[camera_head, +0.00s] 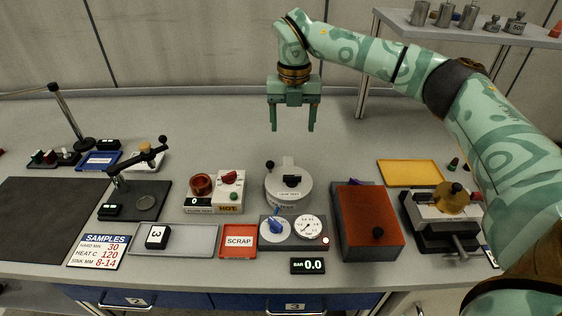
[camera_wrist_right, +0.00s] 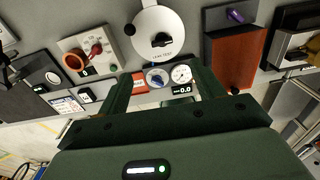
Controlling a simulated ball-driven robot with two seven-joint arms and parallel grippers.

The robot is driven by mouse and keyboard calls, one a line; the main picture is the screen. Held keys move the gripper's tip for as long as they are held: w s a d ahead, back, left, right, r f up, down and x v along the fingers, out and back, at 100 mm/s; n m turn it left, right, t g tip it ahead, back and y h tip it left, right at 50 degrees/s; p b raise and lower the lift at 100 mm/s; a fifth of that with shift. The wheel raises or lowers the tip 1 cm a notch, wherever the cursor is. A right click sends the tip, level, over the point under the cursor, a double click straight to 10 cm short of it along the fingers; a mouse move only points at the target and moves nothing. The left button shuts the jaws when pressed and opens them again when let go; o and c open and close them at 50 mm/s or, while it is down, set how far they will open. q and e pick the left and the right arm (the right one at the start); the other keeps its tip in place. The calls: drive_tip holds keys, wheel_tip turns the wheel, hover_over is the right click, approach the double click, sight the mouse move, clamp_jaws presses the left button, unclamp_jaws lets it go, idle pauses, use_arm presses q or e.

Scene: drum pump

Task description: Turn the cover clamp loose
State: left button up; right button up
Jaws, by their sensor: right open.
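The white round leak-test pot (camera_head: 289,196) stands at the middle of the bench, its lid on. A black knob (camera_head: 291,181), which looks like the cover clamp, sits on the lid; it also shows in the right wrist view (camera_wrist_right: 161,40). A black ball handle (camera_head: 270,164) stands at the pot's left edge and shows in the wrist view too (camera_wrist_right: 130,29). My right gripper (camera_head: 293,128) is open and empty, pointing down, above and apart from the pot. Its fingers (camera_wrist_right: 165,82) frame the view below the pot in the wrist view. My left gripper is out of sight.
In front of the pot is a panel with a blue knob and a gauge (camera_head: 308,228); a display (camera_head: 307,266) reads 0.0. A hot plate unit (camera_head: 229,192) stands left, a red-brown box (camera_head: 369,222) right. The bench behind the pot is clear.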

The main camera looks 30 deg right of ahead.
wheel_tip(320, 180, down, 5)
drive_tip(key=s+b, duration=0.1)
drive_tip(key=s, duration=0.1)
drive_tip(key=b, duration=0.2)
hover_over(292, 176)
drive_tip(key=f, duration=0.4)
drive_tip(key=shift+w+f, duration=0.2)
drive_tip(key=shift+f, duration=0.2)
wheel_tip(292, 176, down, 5)
drive_tip(key=shift+s+f+b, duration=0.15)
drive_tip(key=shift+b, duration=0.3)
drive_tip(key=shift+f, duration=0.2)
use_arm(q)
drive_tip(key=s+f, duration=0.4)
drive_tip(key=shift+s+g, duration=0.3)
use_arm(e)
drive_tip(key=c, duration=1)
